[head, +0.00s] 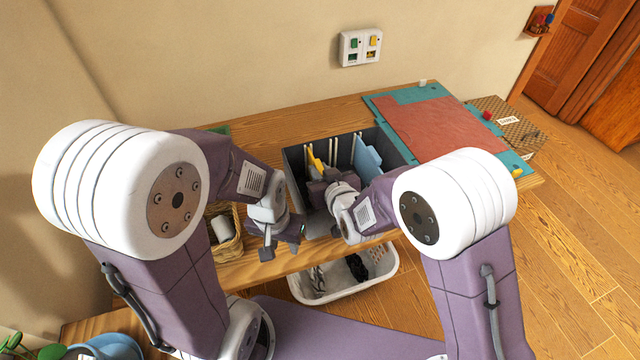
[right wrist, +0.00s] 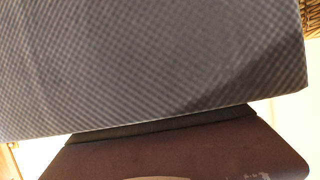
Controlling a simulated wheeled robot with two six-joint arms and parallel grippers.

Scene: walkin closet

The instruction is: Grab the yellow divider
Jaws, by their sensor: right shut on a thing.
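The yellow divider (head: 315,159) shows as a small tilted piece inside the dark grey bin (head: 394,146) on the wooden bench. My right gripper (head: 316,178) reaches into the bin and is shut on the divider's near part, which it hides. A light blue divider (head: 367,156) stands in the bin to the right, apart from the gripper. In the right wrist view, a grey woven-looking surface fills most of the picture above a dark gripper part; the yellow divider does not show there. My left gripper (head: 283,249) is open and empty, in front of the bin's left side.
A wicker basket (head: 231,246) with a white roll (head: 222,228) is left of the bin. A white laundry basket (head: 346,289) stands below the bench's front edge. A teal mat (head: 385,103) with a red sheet (head: 430,128) lies to the right. A switch panel (head: 360,47) is on the wall.

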